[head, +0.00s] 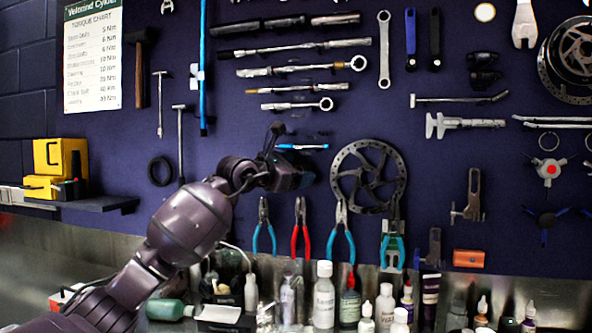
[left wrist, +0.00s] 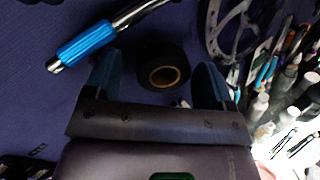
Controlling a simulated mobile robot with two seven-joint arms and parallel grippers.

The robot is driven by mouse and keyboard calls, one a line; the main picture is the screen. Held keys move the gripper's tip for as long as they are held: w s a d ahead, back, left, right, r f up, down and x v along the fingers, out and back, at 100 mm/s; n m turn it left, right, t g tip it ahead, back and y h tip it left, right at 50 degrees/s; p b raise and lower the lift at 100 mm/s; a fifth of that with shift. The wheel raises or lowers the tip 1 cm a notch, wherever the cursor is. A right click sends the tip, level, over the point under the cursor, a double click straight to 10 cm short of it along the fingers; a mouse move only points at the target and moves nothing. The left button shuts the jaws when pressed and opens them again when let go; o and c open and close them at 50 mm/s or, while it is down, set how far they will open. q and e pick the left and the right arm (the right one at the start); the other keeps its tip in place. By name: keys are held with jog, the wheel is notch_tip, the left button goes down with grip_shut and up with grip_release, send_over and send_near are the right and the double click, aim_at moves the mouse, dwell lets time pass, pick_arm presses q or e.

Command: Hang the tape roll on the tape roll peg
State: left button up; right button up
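The tape roll (left wrist: 163,76), a black ring with a tan core, shows in the left wrist view in front of the dark blue tool board. My left gripper (left wrist: 160,80) is open around it, with one blue-grey finger on each side. A gap shows between the roll and the left finger; the right finger is close to its edge. In the head view my left gripper (head: 298,168) is against the middle of the board and the roll cannot be made out. The tape roll peg is not distinguishable, so I cannot tell whether it carries the roll. My right gripper is out of view.
A blue-handled tool (left wrist: 88,42) hangs just above my left gripper. A brake disc (head: 368,152) hangs to its right, and pliers (head: 301,230) hang below. Several bottles (head: 324,298) stand along the bench. A black ring (head: 160,171) hangs farther left.

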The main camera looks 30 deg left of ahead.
pick_arm(q)
jog(key=shift+s+r, duration=0.15)
jog(key=p+v, duration=0.1)
jog(key=v, duration=0.9)
jog(key=shift+s+a, duration=0.15)
jog(key=shift+s, duration=0.1)
jog(key=shift+f, duration=0.2)
